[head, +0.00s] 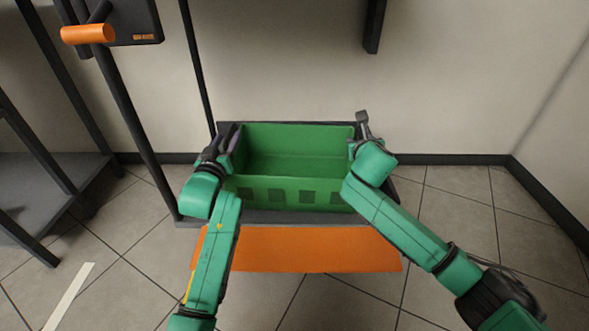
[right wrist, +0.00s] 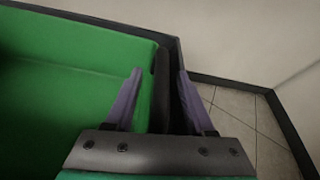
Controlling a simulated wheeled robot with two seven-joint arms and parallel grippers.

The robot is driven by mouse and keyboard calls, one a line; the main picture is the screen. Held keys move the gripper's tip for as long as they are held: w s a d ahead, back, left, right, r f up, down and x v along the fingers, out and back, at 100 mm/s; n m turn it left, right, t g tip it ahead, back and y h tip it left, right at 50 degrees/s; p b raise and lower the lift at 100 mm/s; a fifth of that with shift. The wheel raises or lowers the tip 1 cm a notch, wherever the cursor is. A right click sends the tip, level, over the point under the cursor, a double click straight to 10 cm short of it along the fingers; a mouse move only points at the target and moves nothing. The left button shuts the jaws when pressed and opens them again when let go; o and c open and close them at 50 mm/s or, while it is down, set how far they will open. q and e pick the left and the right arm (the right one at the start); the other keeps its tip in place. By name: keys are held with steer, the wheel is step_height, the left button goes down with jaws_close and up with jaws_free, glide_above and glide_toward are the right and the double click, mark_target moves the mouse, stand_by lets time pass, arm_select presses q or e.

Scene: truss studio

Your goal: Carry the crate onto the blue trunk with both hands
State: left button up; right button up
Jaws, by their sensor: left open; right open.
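An empty green crate (head: 290,189) sits upright on a dark grey stand (head: 270,217). In the right wrist view the crate (right wrist: 60,100) fills the left side. My left gripper (head: 229,140) is at the crate's left end, open. My right gripper (head: 359,130) is at the crate's right end. In the right wrist view its purple fingers (right wrist: 157,95) are open, one on each side of a dark upright strip at the crate's right wall, with gaps visible. The left fingertips are partly hidden by the wrist. No blue trunk is in view.
A dark frame with a shelf (head: 50,195) stands at the left, near an orange-handled post (head: 88,33). A wall is close behind. Floor at the right is clear.

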arm_select(q)
steer(key=shift+w, duration=0.25)
arm_select(e)
steer(key=shift+w, duration=0.25)
arm_select(q)
steer(key=shift+c, duration=0.3)
arm_select(e)
steer(key=shift+c, duration=0.3)
arm_select(q)
jaws_close()
arm_select(e)
jaws_close()
arm_select(q)
steer(key=shift+r, duration=0.15)
